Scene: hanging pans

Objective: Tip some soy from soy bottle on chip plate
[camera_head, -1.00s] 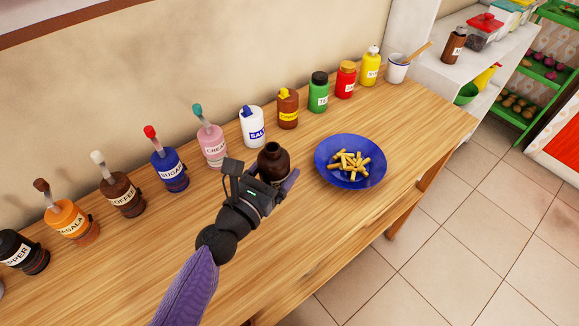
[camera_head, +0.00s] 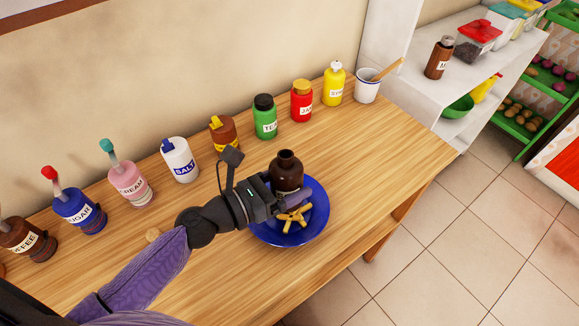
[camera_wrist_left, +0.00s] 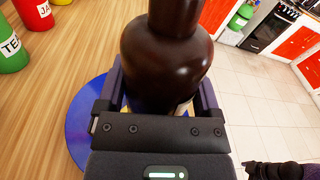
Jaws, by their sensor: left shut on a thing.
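The soy bottle (camera_head: 288,168) is dark brown, with a round body and a short open neck. My left gripper (camera_head: 290,197) is shut around its body and holds it upright over the far part of the chip plate. The bottle also fills the top middle of the left wrist view (camera_wrist_left: 172,55), between the fingers. The chip plate (camera_head: 272,236) is blue and lies on the table. Yellow chips (camera_head: 293,219) show on it, partly hidden by the bottle and gripper. What seems to be my right gripper (camera_wrist_left: 268,170) shows small at the wrist view's lower right; its jaws are unclear.
A row of labelled jars stands along the wall, including the salt jar (camera_head: 180,160), green tea jar (camera_head: 265,118) and red jar (camera_head: 302,102). A white cup (camera_head: 367,86) stands at the table's far end. The wooden table (camera_head: 385,165) is clear right of the plate.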

